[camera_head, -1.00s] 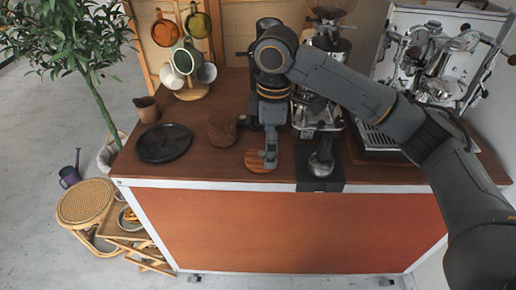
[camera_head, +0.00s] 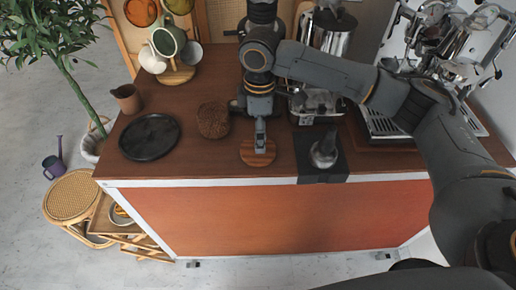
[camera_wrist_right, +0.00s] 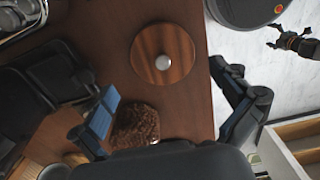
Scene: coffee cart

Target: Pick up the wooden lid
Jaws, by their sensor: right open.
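The wooden lid (camera_head: 250,158) is a round striped disc lying flat on the brown cart top near its front edge. In the right wrist view the lid (camera_wrist_right: 150,40) shows whole, with a small silver knob at its centre. My right gripper (camera_head: 260,146) is over the lid in the head view, hiding part of it. In the wrist view the right gripper (camera_wrist_right: 172,112) has its fingers wide apart and empty, with the lid beyond them. A dark jointed part at the wrist view's upper right looks like my left gripper (camera_wrist_right: 292,42); its jaws are unclear.
A rough brown round object (camera_head: 213,119) sits just left of the lid, and a black plate (camera_head: 150,137) farther left. A black mat (camera_head: 308,165) with a metal tamper (camera_head: 324,152) lies to the right. The espresso machine (camera_head: 440,65) stands at the back right.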

